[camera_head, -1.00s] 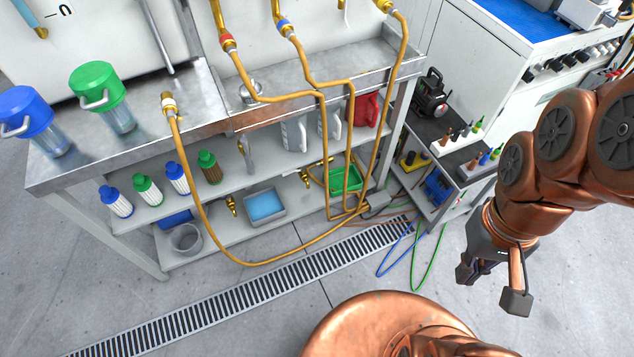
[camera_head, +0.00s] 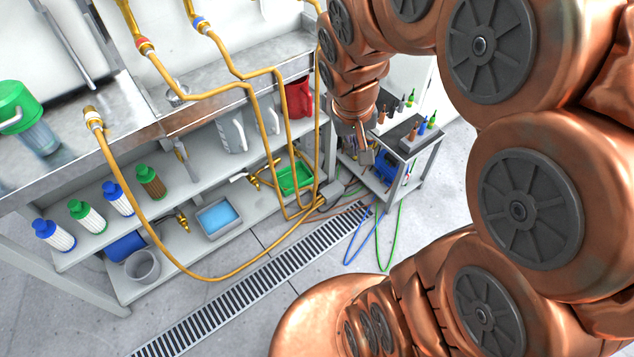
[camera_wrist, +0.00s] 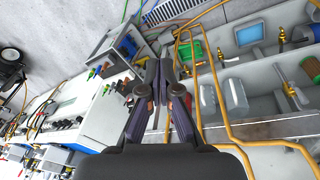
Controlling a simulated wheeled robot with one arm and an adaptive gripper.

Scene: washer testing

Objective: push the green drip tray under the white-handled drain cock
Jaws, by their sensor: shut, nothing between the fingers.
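The green drip tray (camera_head: 296,179) sits on the low shelf of the steel bench, behind hanging yellow hoses. It also shows in the wrist view (camera_wrist: 197,50). A brass drain cock (camera_head: 256,179) with a white handle (camera_head: 238,178) is just left of the tray in the head view; I cannot tell whether it overhangs the rim. My gripper (camera_head: 364,156) is right of the tray in the head view, in front of the small side cart and apart from the tray. In the wrist view its fingers (camera_wrist: 164,75) are shut and empty.
A blue-filled grey tray (camera_head: 218,218) and another brass cock (camera_head: 182,222) are farther left. Yellow hoses (camera_head: 287,150) hang across the shelf front. The side cart (camera_head: 408,150) holds small bottles. Blue and green hoses (camera_head: 388,245) loop on the floor by a drain grate (camera_head: 250,283).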

